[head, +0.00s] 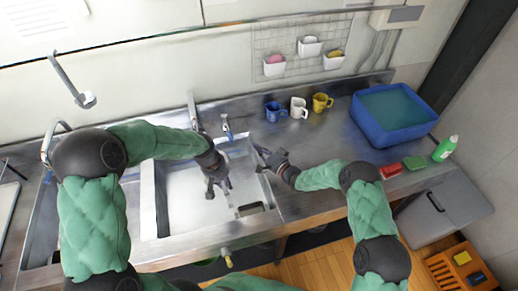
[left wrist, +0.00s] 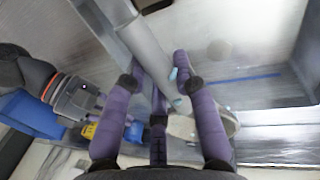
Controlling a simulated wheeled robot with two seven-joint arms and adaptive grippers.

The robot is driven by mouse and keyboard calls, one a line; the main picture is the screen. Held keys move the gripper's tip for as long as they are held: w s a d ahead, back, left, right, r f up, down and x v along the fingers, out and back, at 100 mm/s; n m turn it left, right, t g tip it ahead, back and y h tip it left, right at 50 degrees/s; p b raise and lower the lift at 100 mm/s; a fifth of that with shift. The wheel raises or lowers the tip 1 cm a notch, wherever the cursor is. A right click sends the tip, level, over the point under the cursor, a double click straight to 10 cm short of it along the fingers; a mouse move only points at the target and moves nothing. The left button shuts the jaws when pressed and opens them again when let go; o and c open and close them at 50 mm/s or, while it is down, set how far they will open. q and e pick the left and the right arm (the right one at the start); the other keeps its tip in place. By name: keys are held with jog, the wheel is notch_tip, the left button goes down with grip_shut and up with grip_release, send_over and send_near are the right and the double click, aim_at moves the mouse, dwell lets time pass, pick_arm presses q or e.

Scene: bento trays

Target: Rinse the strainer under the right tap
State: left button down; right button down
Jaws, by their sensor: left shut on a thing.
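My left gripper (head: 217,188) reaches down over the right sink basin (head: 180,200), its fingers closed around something. A pale, round-edged thing (left wrist: 207,126), which looks like the strainer, shows beside its purple fingers (left wrist: 160,95) in the left wrist view. The fingers hide much of it, and I cannot make it out in the head view.
Blue (head: 275,111), white (head: 299,108) and yellow (head: 321,102) mugs stand on the back counter. A blue tub of water (head: 428,125) is at the right. Red (head: 391,170) and green (head: 415,162) blocks and a green bottle (head: 445,148) lie near the right edge.

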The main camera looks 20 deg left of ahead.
pick_arm(q)
jog(key=shift+s+d+r+p, duration=0.15)
jog(key=shift+d+r+p, duration=0.2)
jog(key=shift+r, duration=0.15)
jog(key=d+r, duration=0.1)
jog(key=s+d+r+p, duration=0.1)
jog(key=s+d+r, duration=0.1)
jog(key=shift+d+p, duration=0.3)
jog(key=shift+d, duration=0.1)
jog(key=shift+w+r, duration=0.1)
dwell(0.5)
